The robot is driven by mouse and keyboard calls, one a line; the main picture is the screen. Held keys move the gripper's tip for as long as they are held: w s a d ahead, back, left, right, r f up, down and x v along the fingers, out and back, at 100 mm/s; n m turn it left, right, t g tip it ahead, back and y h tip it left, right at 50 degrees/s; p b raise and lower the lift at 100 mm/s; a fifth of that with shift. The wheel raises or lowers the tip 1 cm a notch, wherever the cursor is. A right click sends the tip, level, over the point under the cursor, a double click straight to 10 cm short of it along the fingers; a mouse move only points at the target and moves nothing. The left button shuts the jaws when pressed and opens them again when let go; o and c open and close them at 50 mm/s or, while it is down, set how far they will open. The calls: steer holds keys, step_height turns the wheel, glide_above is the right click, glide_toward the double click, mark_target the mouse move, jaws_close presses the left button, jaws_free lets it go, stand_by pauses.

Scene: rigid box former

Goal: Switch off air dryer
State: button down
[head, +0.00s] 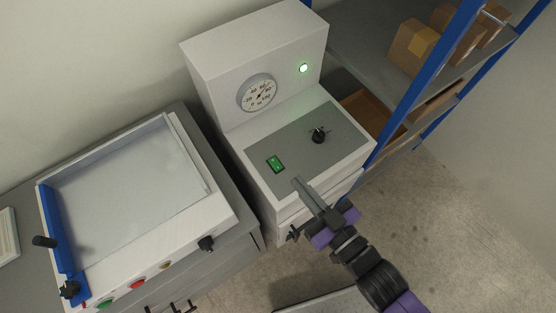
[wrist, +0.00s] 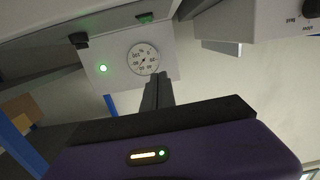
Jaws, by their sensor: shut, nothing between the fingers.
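The air dryer (head: 255,45) is a white cabinet with a round dial gauge (head: 258,93) and a lit green lamp (head: 304,68) on its upright face. Its sloping grey panel carries a green rocker switch (head: 275,164) and a black knob (head: 319,135). My gripper (head: 298,183) is shut and empty, with its fingertips at the panel's front edge, just below and right of the green switch. In the wrist view the shut fingers (wrist: 158,80) point toward the gauge (wrist: 143,59), with the lit lamp (wrist: 103,68) and the green switch (wrist: 146,17) visible. Contact with the panel cannot be told.
A box former machine (head: 130,190) with a tray, blue side, knobs and coloured buttons stands left of the dryer. A blue-framed shelf (head: 400,110) with cardboard boxes (head: 413,46) stands at the right. Bare floor (head: 440,215) lies at the lower right.

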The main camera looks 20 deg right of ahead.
steer(key=f, duration=0.2)
steer(key=shift+w+d+f+m, duration=0.15)
steer(key=shift+d+f+m, duration=0.15)
steer(key=shift+w, duration=0.1)
steer(key=p, duration=0.2)
glide_above(278, 169)
steer(key=shift+s+d+f, duration=0.1)
steer(key=shift+s+f, duration=0.3)
steer(key=shift+f, duration=0.05)
steer(key=shift+w+f, duration=0.15)
steer(key=shift+f, duration=0.45)
steer(key=shift+w+f, duration=0.15)
steer(key=shift+f, duration=0.45)
steer(key=shift+w+f, duration=0.1)
steer(key=shift+f, duration=0.85)
steer(key=shift+f, duration=0.1)
